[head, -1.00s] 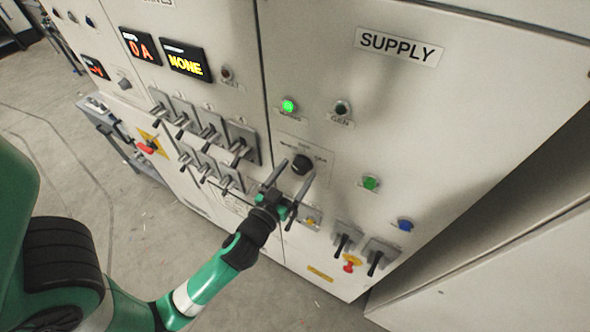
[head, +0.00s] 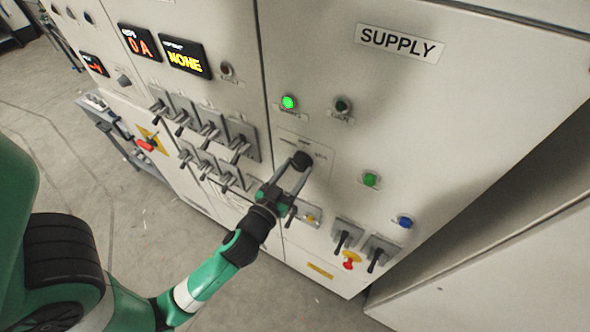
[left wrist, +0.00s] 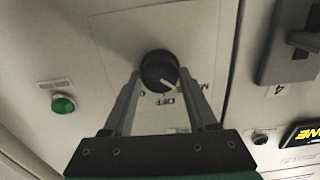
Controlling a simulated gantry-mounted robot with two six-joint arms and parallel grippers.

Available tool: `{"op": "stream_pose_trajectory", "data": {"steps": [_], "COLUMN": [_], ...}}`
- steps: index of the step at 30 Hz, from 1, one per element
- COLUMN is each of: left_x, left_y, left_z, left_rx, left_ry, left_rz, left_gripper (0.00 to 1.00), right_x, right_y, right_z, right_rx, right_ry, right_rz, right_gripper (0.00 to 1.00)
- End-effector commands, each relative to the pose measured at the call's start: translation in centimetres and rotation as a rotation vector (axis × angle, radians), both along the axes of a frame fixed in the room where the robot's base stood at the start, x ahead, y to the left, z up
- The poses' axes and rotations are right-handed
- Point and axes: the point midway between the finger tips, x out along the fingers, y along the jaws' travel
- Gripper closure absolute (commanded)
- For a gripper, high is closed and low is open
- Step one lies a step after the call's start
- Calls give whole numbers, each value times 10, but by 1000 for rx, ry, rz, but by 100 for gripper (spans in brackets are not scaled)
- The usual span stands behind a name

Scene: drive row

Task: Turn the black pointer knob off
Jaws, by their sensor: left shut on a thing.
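The black pointer knob (head: 302,160) sits on a pale label plate on the cabinet front, below the SUPPLY sign. In the left wrist view the round knob (left wrist: 158,68) shows a white pointer line slanting down and right, close to the "OFF" lettering and an "M" label. My left gripper (head: 294,168) is at the knob, its two long fingers closed on opposite sides of it. In the left wrist view the gripper (left wrist: 160,73) frames the knob between its fingertips. My right gripper is not in view.
A lit green lamp (head: 289,102) and a dark one (head: 343,105) sit above the knob. A green button (head: 371,179) and a blue button (head: 405,222) are to the right. Lever switches (head: 242,140) stick out at left; two more levers and a red knob (head: 350,260) are below right.

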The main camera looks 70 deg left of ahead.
Motion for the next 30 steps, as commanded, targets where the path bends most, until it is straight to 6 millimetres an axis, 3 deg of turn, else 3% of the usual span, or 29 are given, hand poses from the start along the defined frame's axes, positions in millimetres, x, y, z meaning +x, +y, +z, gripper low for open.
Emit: {"op": "stream_pose_trajectory", "data": {"steps": [30], "left_x": [0], "left_y": [0], "left_z": [1], "left_rx": [572], "left_ry": [471], "left_rz": [0], "left_gripper": [97], "right_x": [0], "right_y": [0], "right_z": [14], "right_rx": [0], "right_ry": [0], "right_rz": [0], "right_gripper": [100]}}
